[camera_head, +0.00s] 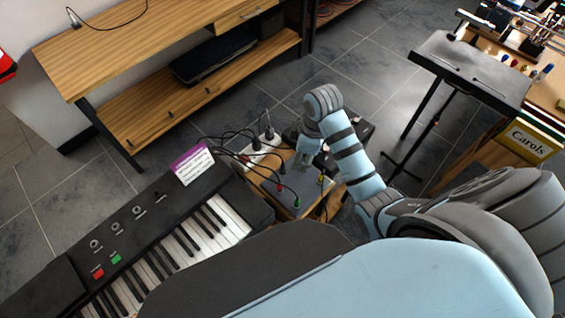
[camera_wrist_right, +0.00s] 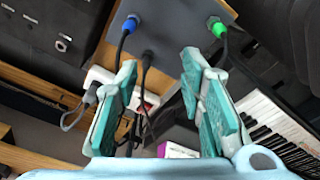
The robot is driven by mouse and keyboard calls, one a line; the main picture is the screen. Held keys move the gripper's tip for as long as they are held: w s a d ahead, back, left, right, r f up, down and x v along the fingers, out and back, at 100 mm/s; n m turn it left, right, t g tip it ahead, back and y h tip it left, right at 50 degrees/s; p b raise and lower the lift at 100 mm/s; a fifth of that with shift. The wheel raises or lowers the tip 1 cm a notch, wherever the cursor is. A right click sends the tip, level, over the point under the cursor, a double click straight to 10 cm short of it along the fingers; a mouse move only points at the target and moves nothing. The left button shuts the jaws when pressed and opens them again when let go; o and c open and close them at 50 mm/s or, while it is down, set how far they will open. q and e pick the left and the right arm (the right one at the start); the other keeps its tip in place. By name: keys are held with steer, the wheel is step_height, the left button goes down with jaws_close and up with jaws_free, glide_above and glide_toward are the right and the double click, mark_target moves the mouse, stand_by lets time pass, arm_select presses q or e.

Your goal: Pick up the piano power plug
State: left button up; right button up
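A white power strip (camera_head: 262,155) lies beyond the piano in the head view, with dark plugs (camera_head: 269,133) standing in it. I cannot tell which plug belongs to the piano (camera_head: 165,235). My right gripper (camera_head: 303,160) is just right of the strip, above a grey box (camera_head: 285,192) with coloured plugs. In the right wrist view its two teal fingers (camera_wrist_right: 159,64) are apart. A black cable (camera_wrist_right: 147,63) shows between them in the picture, with no visible grip on it. The strip (camera_wrist_right: 100,77) and a dark plug (camera_wrist_right: 90,96) show behind the left finger. My left gripper is out of view.
Several cables run between the piano and the strip. Blue (camera_wrist_right: 130,25) and green (camera_wrist_right: 217,28) plugs sit in the grey box near the fingers. A wooden bench (camera_head: 150,45) stands at the back left and a black stand (camera_head: 470,70) at right.

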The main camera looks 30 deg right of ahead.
mark_target(283, 164)
steer(key=w+r+n, duration=0.2)
steer(key=w, duration=0.2)
steer(key=shift+g, duration=0.3)
steer(key=a+f, duration=0.1)
steer(key=f, duration=0.3)
steer(key=w+f+b, duration=0.1)
steer(key=f, duration=0.3)
steer(key=a+f+b, duration=0.1)
steer(key=f, duration=0.3)
steer(key=shift+w+a+f, duration=0.3)
steer(key=shift+a+f, duration=0.05)
steer(key=shift+r+y, duration=0.1)
steer(key=shift+y, duration=0.2)
jaws_close()
